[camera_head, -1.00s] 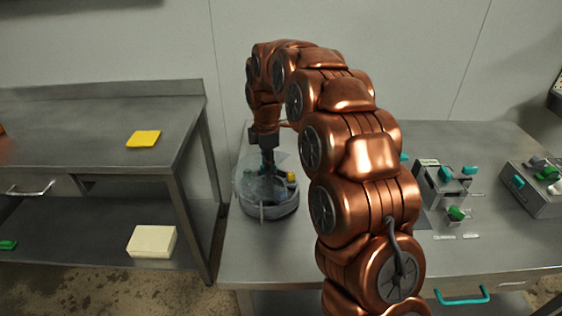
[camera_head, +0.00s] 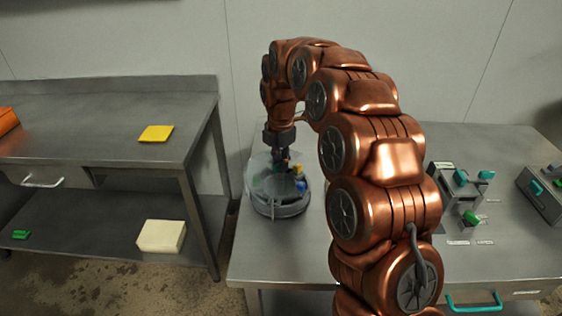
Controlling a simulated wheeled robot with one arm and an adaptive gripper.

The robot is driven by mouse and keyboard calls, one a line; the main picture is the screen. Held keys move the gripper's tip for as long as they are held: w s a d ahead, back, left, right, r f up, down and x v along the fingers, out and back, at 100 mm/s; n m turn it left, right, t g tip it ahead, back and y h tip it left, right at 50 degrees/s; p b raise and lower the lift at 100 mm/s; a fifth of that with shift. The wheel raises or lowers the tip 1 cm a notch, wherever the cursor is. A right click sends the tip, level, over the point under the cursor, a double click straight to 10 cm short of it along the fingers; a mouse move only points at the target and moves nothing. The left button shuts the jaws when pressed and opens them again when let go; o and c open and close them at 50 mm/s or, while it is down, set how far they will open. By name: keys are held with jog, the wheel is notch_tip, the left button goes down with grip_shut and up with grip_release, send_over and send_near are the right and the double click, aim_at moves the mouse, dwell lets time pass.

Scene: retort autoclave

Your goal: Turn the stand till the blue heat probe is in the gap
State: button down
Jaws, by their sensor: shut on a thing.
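The stand (camera_head: 279,208) is a low round grey turntable on the steel table, with a clear cover around its upper part. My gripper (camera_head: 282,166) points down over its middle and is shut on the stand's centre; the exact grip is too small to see. The blue heat probe (camera_head: 301,186) shows as a bright blue piece at the stand's front right. A yellow piece (camera_head: 298,169) sits just behind it. The edges of the gap are not clear, so I cannot tell whether the blue probe is fully in it.
My copper arm hides the table's middle. Grey boxes with teal and green knobs (camera_head: 460,190) stand on the right. A side table (camera_head: 100,120) on the left holds a yellow cloth (camera_head: 156,133), with a cream block (camera_head: 162,236) on its shelf.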

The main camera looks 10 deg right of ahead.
jog(key=shift+a+r+n+p, duration=0.15)
jog(key=shift+n+p, duration=0.3)
jog(key=shift+n, duration=2.05)
jog(key=shift+n, duration=0.5)
jog(key=c, duration=1.1)
grip_release()
jog(key=shift+r, duration=5.9)
